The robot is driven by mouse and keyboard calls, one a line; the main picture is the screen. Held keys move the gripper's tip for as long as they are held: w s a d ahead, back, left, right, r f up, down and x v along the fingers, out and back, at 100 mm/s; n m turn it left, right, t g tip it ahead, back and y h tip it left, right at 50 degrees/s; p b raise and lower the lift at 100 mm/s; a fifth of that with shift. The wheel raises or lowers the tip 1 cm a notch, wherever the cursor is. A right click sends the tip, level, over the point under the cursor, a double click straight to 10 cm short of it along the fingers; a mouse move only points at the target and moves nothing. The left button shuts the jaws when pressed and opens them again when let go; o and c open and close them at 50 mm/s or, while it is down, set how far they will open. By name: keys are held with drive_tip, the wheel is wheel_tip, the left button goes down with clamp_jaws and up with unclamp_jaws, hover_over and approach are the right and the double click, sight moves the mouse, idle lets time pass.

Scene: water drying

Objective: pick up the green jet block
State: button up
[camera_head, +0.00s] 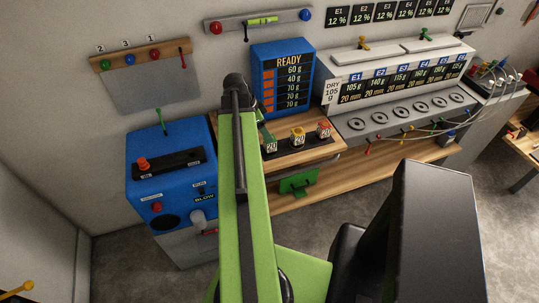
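A small white block labelled 20 with a green top (268,145) stands at the left of a short row on the wooden bench, partly hidden behind my green arm. It may be the green jet block, but I cannot be sure. A block with a yellow top (298,137) and one with a red top (323,130) stand to its right. A green bracket-like piece (297,183) shows lower, at the bench front. The dark end of my arm (235,84) reaches up in front of the bench, left of the READY board. My gripper's fingers cannot be made out.
A blue blower machine (170,170) stands left of my arm. The blue READY board (283,75) rises behind the blocks. A grey drying station (400,105) with hoses is at the right. A low wooden shelf (350,182) runs below. Floor is free at lower right.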

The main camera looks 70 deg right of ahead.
sight(273, 143)
drive_tip(key=b+x, duration=0.2)
drive_tip(key=x, duration=0.2)
drive_tip(key=shift+w+f, duration=0.1)
drive_tip(key=shift+f, duration=0.1)
drive_tip(key=shift+b, duration=0.3)
drive_tip(key=b+x, duration=0.5)
drive_tip(key=shift+d+f, duration=0.1)
drive_tip(key=shift+f, duration=0.1)
drive_tip(key=shift+r, duration=0.2)
clamp_jaws()
